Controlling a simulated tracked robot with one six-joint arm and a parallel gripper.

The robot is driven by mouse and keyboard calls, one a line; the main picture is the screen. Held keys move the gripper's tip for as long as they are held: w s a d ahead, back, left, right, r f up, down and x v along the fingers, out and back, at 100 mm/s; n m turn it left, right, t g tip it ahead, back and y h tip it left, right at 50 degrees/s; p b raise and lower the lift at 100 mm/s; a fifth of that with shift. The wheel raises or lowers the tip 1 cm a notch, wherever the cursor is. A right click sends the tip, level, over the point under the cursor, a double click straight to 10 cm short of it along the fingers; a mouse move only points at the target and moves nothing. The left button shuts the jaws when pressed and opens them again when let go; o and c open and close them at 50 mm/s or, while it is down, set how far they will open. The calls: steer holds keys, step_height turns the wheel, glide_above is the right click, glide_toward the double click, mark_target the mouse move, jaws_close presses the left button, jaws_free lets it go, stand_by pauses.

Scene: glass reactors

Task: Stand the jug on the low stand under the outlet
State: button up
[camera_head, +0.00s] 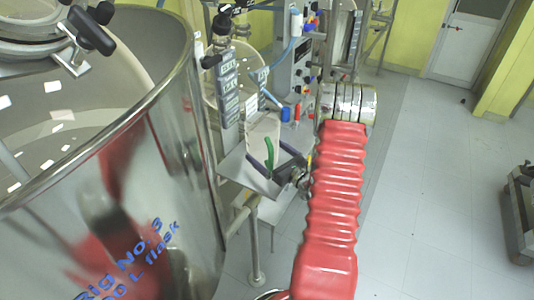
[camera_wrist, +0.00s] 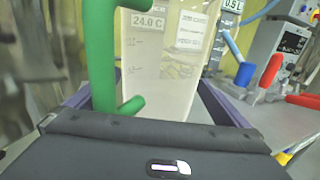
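The jug (camera_wrist: 160,75) is a clear, pale vessel with scale marks and a green handle (camera_wrist: 100,60). It looks upright in the wrist view, close in front of my gripper (camera_wrist: 150,105), with the handle facing me. My gripper's dark fingers are spread, one to each side of the jug and handle, with a gap showing at the left finger. In the head view the jug (camera_head: 263,128) and its green handle stand at the middle, with my gripper (camera_head: 272,160) just below. What the jug's base rests on is hidden. I cannot make out the low stand or the outlet.
A large shiny vessel (camera_head: 120,200) marked "Rig No. 3" fills the left. Labelled panels (camera_head: 228,85) and a control box (camera_head: 300,65) stand behind the jug. Red and blue handled items (camera_wrist: 266,75) lie to its right. Open floor (camera_head: 440,150) lies at the right.

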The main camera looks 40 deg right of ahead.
steer(key=shift+r, duration=0.1)
steer(key=s, duration=1.2)
steer(key=shift+c, duration=0.5)
